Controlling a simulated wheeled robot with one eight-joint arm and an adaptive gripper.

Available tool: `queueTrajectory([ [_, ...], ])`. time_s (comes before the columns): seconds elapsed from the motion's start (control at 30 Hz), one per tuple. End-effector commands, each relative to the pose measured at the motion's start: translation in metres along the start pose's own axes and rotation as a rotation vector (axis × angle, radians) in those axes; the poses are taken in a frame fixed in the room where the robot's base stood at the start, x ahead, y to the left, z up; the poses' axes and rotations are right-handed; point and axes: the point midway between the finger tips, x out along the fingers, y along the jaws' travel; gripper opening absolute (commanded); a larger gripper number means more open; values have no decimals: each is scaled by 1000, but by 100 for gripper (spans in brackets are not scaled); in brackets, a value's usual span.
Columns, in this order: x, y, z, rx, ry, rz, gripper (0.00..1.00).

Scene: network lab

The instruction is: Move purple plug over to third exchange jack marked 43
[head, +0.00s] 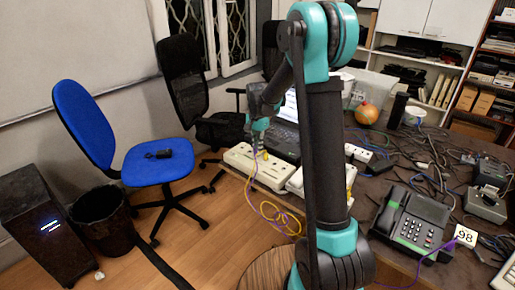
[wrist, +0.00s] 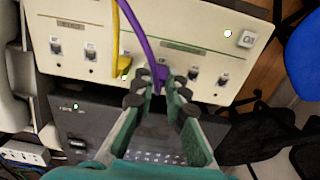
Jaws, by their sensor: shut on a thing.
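A cream exchange box (wrist: 200,40) with a row of jacks fills the top of the wrist view; its numbers are too small to read surely. The purple plug (wrist: 161,73), on a purple cable, is between the fingertips of my gripper (wrist: 160,87), at the row between a yellow plug (wrist: 124,66) and empty jacks to the right. My gripper is shut on it. I cannot tell whether the plug is seated in a jack or just in front of it. In the head view my gripper (head: 258,140) is above the cream box (head: 270,176) at the table's left edge.
A dark panel box (wrist: 125,125) lies beside the cream one. The purple and yellow cables (head: 275,218) hang in loops off the table edge. A black desk phone (head: 412,222) and a plate marked 98 (head: 466,236) are at right. A laptop (head: 287,125) stands behind the boxes.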

Motion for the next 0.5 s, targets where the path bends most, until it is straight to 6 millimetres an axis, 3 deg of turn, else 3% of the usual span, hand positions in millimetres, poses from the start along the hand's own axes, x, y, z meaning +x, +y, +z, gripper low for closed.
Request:
queueTrajectory([
  [0.5, 3, 0, 0, 0, 0, 0, 0],
])
